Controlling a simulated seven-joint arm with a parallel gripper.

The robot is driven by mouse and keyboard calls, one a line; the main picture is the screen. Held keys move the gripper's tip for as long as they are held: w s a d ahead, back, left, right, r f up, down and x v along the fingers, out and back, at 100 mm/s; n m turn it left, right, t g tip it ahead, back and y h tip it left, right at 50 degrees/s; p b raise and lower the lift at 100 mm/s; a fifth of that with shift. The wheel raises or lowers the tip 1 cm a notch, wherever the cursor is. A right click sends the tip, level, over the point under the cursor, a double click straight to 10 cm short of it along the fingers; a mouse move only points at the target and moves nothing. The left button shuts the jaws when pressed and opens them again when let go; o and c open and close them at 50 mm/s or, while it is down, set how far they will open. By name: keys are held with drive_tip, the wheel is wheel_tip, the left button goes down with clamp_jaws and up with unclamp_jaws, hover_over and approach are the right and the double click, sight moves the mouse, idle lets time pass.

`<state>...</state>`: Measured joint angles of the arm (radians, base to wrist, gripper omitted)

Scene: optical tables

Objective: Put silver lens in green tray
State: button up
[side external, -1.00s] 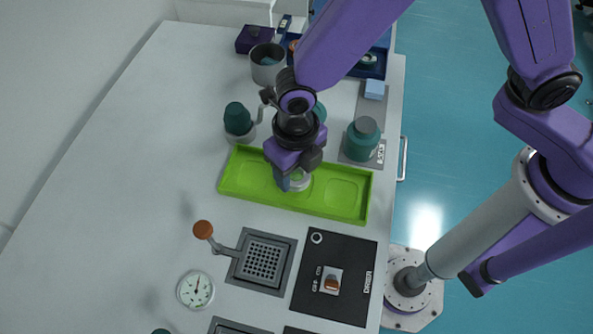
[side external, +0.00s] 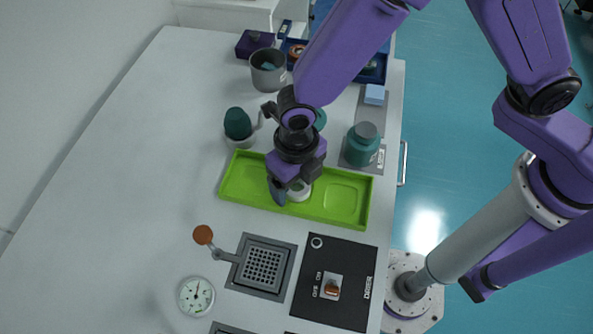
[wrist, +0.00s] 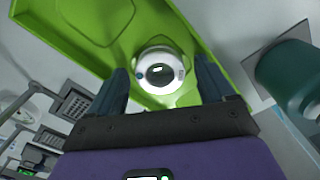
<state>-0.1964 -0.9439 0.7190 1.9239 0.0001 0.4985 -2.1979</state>
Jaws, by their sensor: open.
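The silver lens (wrist: 160,70) is a round white-silver ring with a dark glassy centre in the wrist view. It lies in the green tray (wrist: 205,35), between and just beyond my open fingers. In the side view the lens (side external: 301,191) shows partly behind my gripper, inside the green tray (side external: 238,186). My gripper (side external: 288,193) is low over the middle of the tray. In the wrist view its two fingers (wrist: 163,92) are apart, one on each side of the lens, with no visible grip on it.
A teal bottle (side external: 363,146) stands behind the tray's right part. A dark green rounded object (side external: 238,124) stands behind its left end. A grey mug (side external: 267,70) is farther back.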

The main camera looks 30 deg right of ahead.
sight(298, 184)
wheel_tip(298, 184, up, 12)
drive_tip(key=shift+r, duration=0.15)
idle(0.3)
drive_tip(key=shift+d, duration=0.15)
drive_tip(key=s+d+r+m, duration=0.1)
drive_tip(key=s+d+m, duration=0.3)
drive_tip(key=d+m, duration=0.4)
drive_tip(key=s+d+r+m, duration=0.2)
drive_tip(key=s+d+m, duration=0.2)
drive_tip(key=d+m, duration=0.5)
drive_tip(key=s+d+r+m, duration=0.2)
drive_tip(key=s+d+m, duration=0.2)
drive_tip(key=d+m, duration=0.4)
drive_tip(key=d, duration=0.5)
drive_tip(key=shift+m, duration=0.3)
